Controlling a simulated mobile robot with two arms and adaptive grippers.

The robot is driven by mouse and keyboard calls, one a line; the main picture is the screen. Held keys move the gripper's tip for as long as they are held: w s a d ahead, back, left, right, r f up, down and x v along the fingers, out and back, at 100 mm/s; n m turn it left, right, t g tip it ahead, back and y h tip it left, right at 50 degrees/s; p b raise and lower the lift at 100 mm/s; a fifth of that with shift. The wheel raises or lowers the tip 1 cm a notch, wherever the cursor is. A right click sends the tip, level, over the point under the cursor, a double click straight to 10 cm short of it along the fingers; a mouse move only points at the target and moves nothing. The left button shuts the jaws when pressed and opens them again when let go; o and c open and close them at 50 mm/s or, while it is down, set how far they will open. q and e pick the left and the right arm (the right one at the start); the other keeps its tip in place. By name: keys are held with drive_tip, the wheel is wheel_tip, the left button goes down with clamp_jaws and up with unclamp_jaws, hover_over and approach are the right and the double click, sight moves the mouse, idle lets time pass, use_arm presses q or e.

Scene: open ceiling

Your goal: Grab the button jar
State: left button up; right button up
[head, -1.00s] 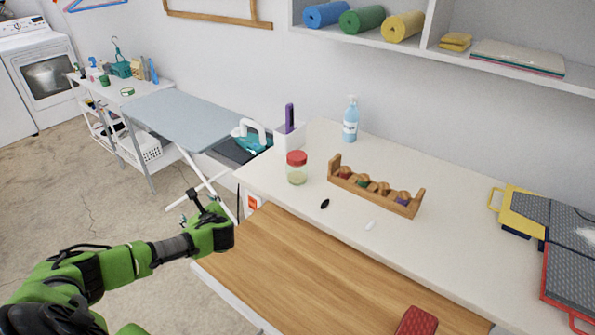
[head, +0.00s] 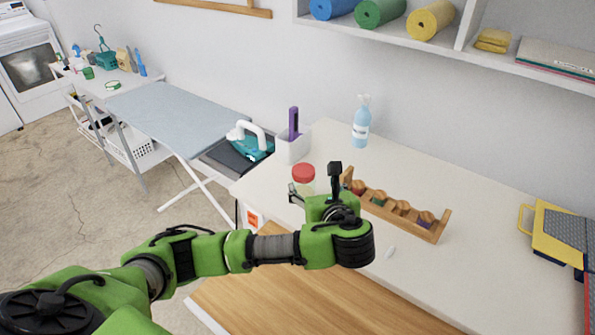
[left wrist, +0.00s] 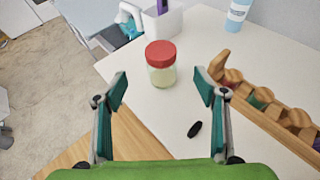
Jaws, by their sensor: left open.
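The button jar (head: 303,179) has a red lid and a clear body with pale contents. It stands upright on the white table (head: 262,187) near its left end. In the left wrist view the jar (left wrist: 161,65) is ahead of the fingers, roughly centred between them. My left gripper (head: 314,181) is open and empty, in front of the jar and partly covering it in the head view. Its two fingers spread wide in the left wrist view (left wrist: 160,88), not touching the jar. My right gripper is not in view.
A wooden spool rack (head: 405,212) stands right of the jar. A white holder with a purple-handled item (head: 292,147) and a spray bottle (head: 361,125) stand behind. An ironing board (head: 170,112) is left.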

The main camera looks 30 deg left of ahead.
sight(304, 170)
use_arm(q)
drive_tip(key=x, duration=0.4)
drive_tip(key=p+x, duration=0.1)
drive_tip(key=x, duration=0.1)
drive_tip(key=shift+w+r, duration=0.2)
drive_tip(key=shift+w, duration=0.15)
drive_tip(key=p+x, duration=0.1)
drive_tip(key=x, duration=0.2)
drive_tip(key=shift+a, duration=0.2)
drive_tip(key=shift+p+x, duration=0.4)
drive_tip(key=shift+x, duration=0.8)
drive_tip(key=shift+w+a+f, duration=0.15)
drive_tip(key=shift+f, duration=0.1)
drive_tip(key=shift+w, duration=0.1)
drive_tip(key=c, duration=1.8)
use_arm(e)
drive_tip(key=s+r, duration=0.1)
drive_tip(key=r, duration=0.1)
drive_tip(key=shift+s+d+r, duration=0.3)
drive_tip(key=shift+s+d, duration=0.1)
